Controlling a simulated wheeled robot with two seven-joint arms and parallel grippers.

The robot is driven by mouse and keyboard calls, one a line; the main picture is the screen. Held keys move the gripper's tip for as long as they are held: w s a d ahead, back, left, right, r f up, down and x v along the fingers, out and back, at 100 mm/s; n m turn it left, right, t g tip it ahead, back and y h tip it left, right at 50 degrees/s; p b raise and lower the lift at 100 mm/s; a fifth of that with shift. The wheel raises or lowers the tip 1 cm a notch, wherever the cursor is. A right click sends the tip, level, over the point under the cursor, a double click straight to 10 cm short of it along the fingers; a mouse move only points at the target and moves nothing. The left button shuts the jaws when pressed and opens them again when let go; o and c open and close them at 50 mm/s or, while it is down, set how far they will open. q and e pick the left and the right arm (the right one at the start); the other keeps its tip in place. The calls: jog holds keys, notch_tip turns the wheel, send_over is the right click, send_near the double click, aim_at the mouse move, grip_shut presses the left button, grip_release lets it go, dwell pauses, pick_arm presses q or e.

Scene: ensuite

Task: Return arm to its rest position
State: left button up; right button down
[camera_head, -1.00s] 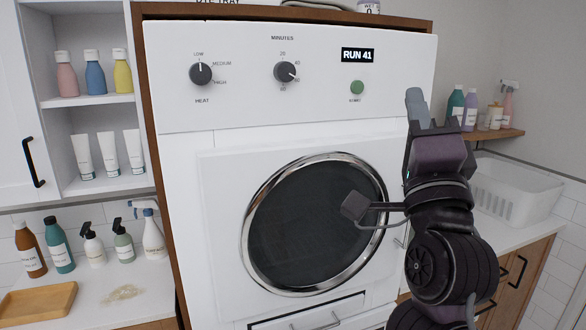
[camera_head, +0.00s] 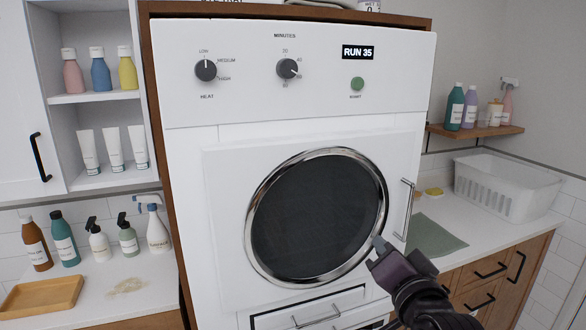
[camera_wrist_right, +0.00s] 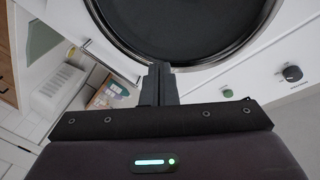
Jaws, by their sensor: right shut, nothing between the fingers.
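My right gripper (camera_head: 379,244) is in front of the lower right of the dryer's round door (camera_head: 315,215). It is shut and empty, and its arm comes in from the bottom edge. In the right wrist view the closed fingers (camera_wrist_right: 159,82) point toward the dark door glass and its chrome rim. I cannot tell the exact gap between the fingertips and the dryer. My left gripper is not in view.
The white dryer (camera_head: 300,130) has a display reading RUN 35, two knobs and a green button (camera_head: 357,83). A door handle (camera_head: 405,210) sticks out at its right. The right counter holds a white basket (camera_head: 505,190) and a green cloth (camera_head: 432,236). Several bottles stand on the left counter.

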jog(key=s+d+f+n+g, duration=0.15)
jog(key=s+f+g, duration=0.25)
jog(key=f, duration=0.5)
jog(key=s+f+n+g, duration=0.3)
jog(key=f, duration=0.7)
jog(key=s+d+f+n+g+h, duration=0.1)
jog(key=s+f+n+g, duration=0.15)
jog(key=s+f, duration=0.4)
jog(key=s+d+f+n+g, duration=0.2)
jog(key=s+f+g, duration=0.25)
jog(key=s, duration=0.25)
jog(key=s+f+g, duration=0.1)
jog(key=s+f, duration=0.1)
jog(key=f, duration=1.5)
jog(key=s+f, duration=0.2)
jog(key=f, duration=1.5)
jog(key=s+d+f+n+g, duration=0.1)
jog(key=s+d+f, duration=0.2)
jog(key=s+f, duration=1.2)
jog(key=s, duration=0.3)
jog(key=shift+s+f+h+b, duration=0.15)
jog(key=shift+f+h+b, duration=0.05)
jog(key=shift+h+b, duration=0.1)
jog(key=shift+d, duration=0.1)
